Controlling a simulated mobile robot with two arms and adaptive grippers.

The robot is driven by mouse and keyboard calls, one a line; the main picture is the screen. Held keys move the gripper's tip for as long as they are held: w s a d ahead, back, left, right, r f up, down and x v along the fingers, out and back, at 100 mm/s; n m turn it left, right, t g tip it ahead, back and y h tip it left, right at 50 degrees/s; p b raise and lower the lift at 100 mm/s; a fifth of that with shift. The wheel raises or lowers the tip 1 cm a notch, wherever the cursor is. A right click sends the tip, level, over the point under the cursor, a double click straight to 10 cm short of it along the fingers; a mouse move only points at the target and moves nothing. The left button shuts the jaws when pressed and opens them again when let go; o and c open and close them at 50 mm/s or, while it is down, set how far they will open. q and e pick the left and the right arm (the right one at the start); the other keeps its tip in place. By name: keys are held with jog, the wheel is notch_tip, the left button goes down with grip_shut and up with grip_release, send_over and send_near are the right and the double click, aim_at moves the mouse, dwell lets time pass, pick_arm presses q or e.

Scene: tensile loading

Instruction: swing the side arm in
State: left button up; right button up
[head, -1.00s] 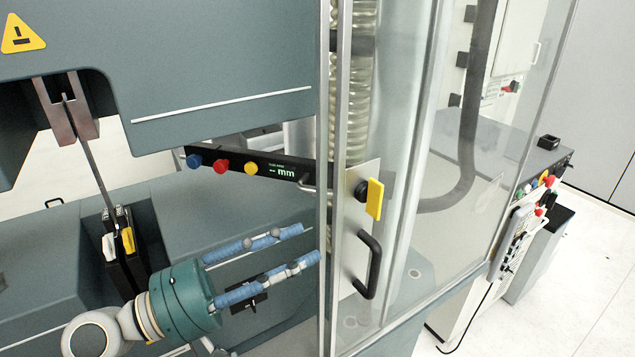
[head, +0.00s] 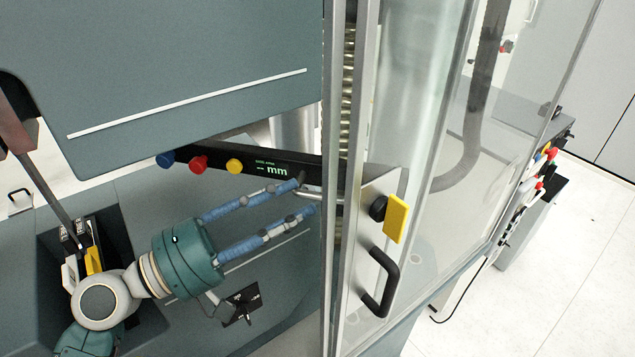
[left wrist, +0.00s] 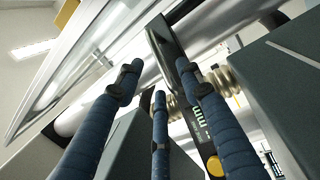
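The side arm (head: 252,160) is a black bar with blue, red and yellow knobs and a lit display reading mm. In the head view it reaches from below the machine's teal housing to the glass guard's frame. A small metal handle (head: 322,196) sits near its right end. My left gripper (head: 304,197) comes from the lower left, its blue fingers apart and their tips close to the handle. Whether they touch it I cannot tell. In the left wrist view the side arm (left wrist: 163,42) shows beyond the spread fingers. My right gripper is out of view.
The clear guard (head: 430,130) with a metal frame, black pull handle (head: 380,285) and yellow latch knob (head: 396,218) stands just right of my left gripper. The teal housing (head: 190,60) hangs above. A clamp in a dark recess stands at left.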

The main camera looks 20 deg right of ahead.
aim_at(315, 197)
pick_arm(q)
jog(key=p+x, duration=0.2)
jog(key=x, duration=0.2)
jog(key=shift+d+r, duration=0.15)
jog(key=shift+d, duration=0.05)
jog(key=shift+w+d, duration=0.15)
jog(key=shift+d, duration=0.35)
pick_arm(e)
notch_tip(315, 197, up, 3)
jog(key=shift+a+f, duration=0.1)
pick_arm(q)
jog(key=c, duration=0.8)
grip_shut()
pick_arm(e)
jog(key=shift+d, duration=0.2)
